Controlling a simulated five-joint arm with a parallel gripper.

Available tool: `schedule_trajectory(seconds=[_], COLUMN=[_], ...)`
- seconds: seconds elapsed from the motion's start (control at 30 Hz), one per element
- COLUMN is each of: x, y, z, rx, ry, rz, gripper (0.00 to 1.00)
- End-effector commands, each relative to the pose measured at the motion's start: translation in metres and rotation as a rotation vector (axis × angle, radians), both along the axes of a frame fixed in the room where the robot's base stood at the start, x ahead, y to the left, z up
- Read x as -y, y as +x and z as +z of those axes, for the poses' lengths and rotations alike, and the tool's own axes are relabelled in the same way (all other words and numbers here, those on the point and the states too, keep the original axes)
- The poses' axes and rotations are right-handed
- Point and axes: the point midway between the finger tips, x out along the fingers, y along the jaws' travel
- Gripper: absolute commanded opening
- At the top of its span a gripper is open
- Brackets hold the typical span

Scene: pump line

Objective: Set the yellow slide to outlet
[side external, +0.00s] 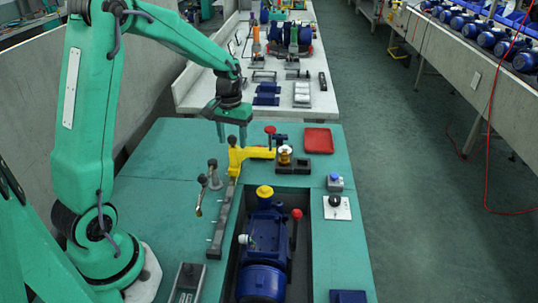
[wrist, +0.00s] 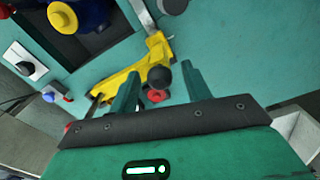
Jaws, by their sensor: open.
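The yellow slide (side external: 240,160) is an angled yellow piece at the far end of a grey rail (side external: 219,222) on the green bench. It also shows in the wrist view (wrist: 125,70), where a black knob (wrist: 159,77) and a red part (wrist: 156,96) appear near it. My gripper (side external: 232,138) is open and points down, appearing just above the slide's left end. In the wrist view the black knob appears between the fingers of my gripper (wrist: 160,80). I see no grip on anything. Whether the fingers touch the slide, and any outlet mark, I cannot tell.
A blue pump (side external: 264,237) with a yellow cap sits in a recess, a red-knobbed lever (side external: 296,215) beside it. A dark block (side external: 321,167), red tray (side external: 318,139), blue button (side external: 335,181) and black knob on a white plate (side external: 337,209) stand right. Grey-knobbed levers (side external: 212,165) stand left.

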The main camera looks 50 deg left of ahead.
Motion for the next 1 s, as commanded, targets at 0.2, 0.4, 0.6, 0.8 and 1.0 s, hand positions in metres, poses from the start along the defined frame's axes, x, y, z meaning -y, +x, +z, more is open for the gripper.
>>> schedule_trajectory(seconds=[0.2,0.4,0.6,0.8,1.0], x=[0.0,0.0,0.0,0.006,0.025], y=[0.0,0.0,0.0,-0.006,-0.023], z=[-0.001,-0.001,-0.001,0.0,0.001], rx=[0.0,-0.001,0.0,-0.002,0.0], ry=[0.0,-0.001,0.0,-0.001,0.0], rz=[0.0,0.0,0.0,-0.001,-0.003], gripper=[0.48,0.17,0.0,0.0,0.0])
